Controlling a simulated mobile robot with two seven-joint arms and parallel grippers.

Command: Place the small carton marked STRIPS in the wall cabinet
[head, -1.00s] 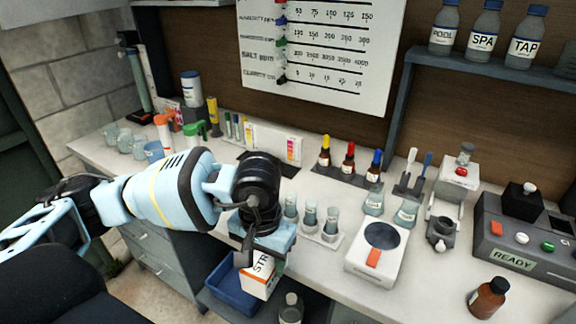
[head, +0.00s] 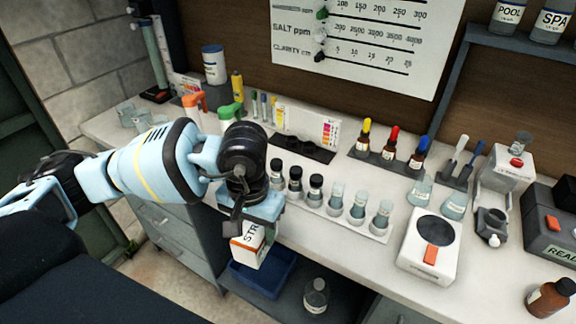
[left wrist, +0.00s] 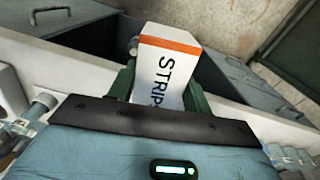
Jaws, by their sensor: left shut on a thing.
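The small white carton marked STRIPS (head: 247,247), with an orange band, is held in my left gripper (head: 248,222), which is shut on it. In the left wrist view the carton (left wrist: 166,70) stands out between the two dark green fingers, its lettering readable. In the head view it hangs in front of the counter's front edge, above or near a blue tray on a lower shelf. The wall cabinet cannot be made out in either view. My right gripper is not in view.
The counter (head: 330,235) holds a rack of vials, dropper bottles, a white device with a dark disc (head: 434,230) and several beakers. The blue tray (head: 283,272) and a clear bottle (head: 316,295) are on the lower shelf. Drawers (head: 173,238) stand at left.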

